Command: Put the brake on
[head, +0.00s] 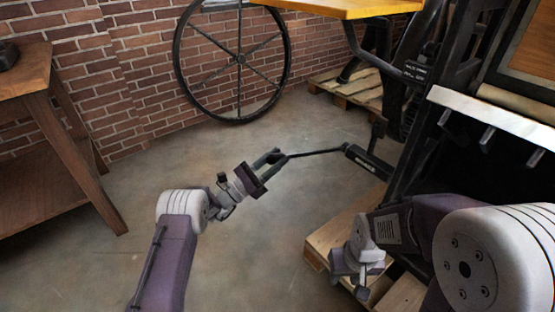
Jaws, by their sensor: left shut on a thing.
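A thin dark lever (318,152) sticks out to the left from a thick black labelled sleeve (368,161) on the dark press frame at the right. I cannot tell which way counts as braked. My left gripper (273,160) is shut on the lever's left end, above the floor, and hides that tip. My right gripper (353,268) hangs lower right, over a wooden pallet and apart from the lever. Its jaws are too small and turned away to judge.
A wooden pallet (322,250) lies under the press at the lower right. A large spoked wheel (239,62) stands by the brick wall. A wooden table (27,90) is at the left. A yellow tabletop (345,8) is at the top. The grey floor between is clear.

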